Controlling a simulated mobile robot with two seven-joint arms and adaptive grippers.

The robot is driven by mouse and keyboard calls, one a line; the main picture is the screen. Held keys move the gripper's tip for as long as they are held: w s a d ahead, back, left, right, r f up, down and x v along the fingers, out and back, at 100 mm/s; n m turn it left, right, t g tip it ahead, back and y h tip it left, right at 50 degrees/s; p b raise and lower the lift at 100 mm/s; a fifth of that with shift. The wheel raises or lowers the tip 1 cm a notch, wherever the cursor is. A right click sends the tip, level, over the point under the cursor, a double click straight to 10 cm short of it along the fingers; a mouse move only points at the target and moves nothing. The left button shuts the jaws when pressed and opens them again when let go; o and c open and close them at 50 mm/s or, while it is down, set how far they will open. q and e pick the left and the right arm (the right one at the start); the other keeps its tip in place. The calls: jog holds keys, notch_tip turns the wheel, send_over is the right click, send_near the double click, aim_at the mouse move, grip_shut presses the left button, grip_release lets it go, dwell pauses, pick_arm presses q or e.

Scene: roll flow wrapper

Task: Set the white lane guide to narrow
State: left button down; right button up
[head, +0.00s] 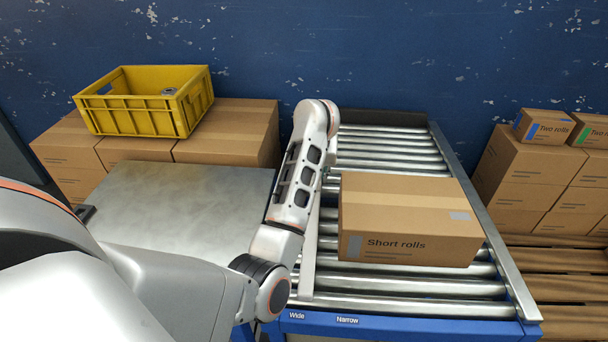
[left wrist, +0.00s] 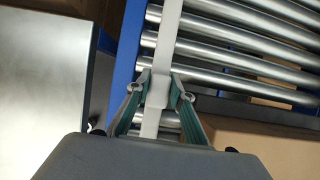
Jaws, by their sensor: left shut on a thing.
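The white lane guide (head: 309,262) is a long pale bar lying along the roller conveyor. In the head view its near end is just right of the "Wide" label (head: 297,316) and left of the "Narrow" label (head: 347,320). In the left wrist view the guide (left wrist: 169,35) runs up between my fingers. My left gripper (left wrist: 159,88) is shut on the guide, with a green-sided finger on each side of its pale block. In the head view my left arm hides that gripper and part of the guide. My right gripper is not in view.
A "Short rolls" carton (head: 410,220) sits on the rollers (head: 390,284), right of the guide. A metal table (head: 185,205) stands left of the conveyor. A yellow crate (head: 135,118) rests on cartons behind it. More cartons (head: 540,175) stand at right.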

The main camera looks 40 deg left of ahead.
pick_arm(q)
jog(key=shift+d+f, duration=0.1)
jog(key=c, duration=1.8)
grip_release()
jog(key=shift+o, duration=0.2)
jog(key=shift+v, duration=3.8)
jog(key=shift+w, duration=0.1)
